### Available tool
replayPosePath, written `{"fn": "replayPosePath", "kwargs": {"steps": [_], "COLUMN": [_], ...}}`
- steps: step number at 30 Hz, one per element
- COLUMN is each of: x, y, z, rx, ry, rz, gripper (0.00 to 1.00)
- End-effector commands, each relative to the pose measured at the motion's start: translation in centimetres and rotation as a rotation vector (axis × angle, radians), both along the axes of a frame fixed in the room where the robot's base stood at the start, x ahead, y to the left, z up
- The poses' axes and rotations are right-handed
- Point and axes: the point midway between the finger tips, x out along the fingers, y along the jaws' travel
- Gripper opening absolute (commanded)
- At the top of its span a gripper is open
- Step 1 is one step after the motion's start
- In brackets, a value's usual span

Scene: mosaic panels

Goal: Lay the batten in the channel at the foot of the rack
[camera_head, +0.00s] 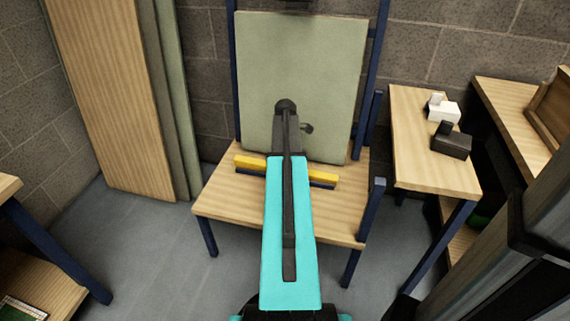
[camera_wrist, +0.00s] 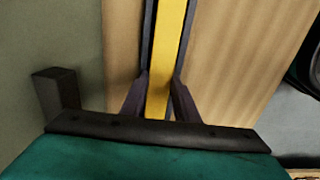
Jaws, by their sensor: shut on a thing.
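The yellow batten (camera_head: 322,175) lies crosswise over the wooden ledge of the rack (camera_head: 225,205), its middle hidden behind my arm. The dark blue channel (camera_head: 323,185) shows along the batten's front lower edge. In the wrist view the batten (camera_wrist: 166,45) runs away from the camera between two dark channel sides (camera_wrist: 147,45), lined up with them. I cannot tell whether it rests on the channel floor or is held slightly above it. My gripper (camera_wrist: 160,98) is shut on the batten, with a finger on each side. In the head view my arm hides the gripper.
A pale green panel (camera_head: 300,60) stands upright on the rack behind the batten. Blue posts (camera_head: 376,210) rise at the right. A wooden bench (camera_head: 425,150) with a white block (camera_head: 443,110) and a black block (camera_head: 452,140) is at right. Tall boards (camera_head: 110,90) lean on the left wall.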

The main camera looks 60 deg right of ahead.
Motion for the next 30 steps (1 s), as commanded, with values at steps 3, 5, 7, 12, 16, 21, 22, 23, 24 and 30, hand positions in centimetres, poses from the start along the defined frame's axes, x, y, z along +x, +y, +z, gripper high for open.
{"fn": "replayPosePath", "kwargs": {"steps": [3,5,7,12,16,21,22,23,24,30], "x": [0.0,0.0,0.0,0.0,0.0,0.0,0.0,0.0,0.0,0.1], "y": [0.0,0.0,0.0,0.0,0.0,0.0,0.0,0.0,0.0,0.0], "z": [-0.1,0.0,0.0,0.0,0.1,0.7,1.0,1.6,2.1,5.3], "rx": [0.000,0.000,0.000,0.000,-0.001,-0.002,-0.002,-0.002,-0.002,-0.002], "ry": [0.000,0.000,0.000,0.000,0.000,-0.002,-0.002,-0.001,-0.001,-0.002], "rz": [0.000,0.000,0.000,0.000,0.000,0.000,0.000,0.000,0.000,0.000], "gripper": [0.41,0.47,0.47,0.47,0.47,0.47,0.47,0.47,0.47,0.47]}}
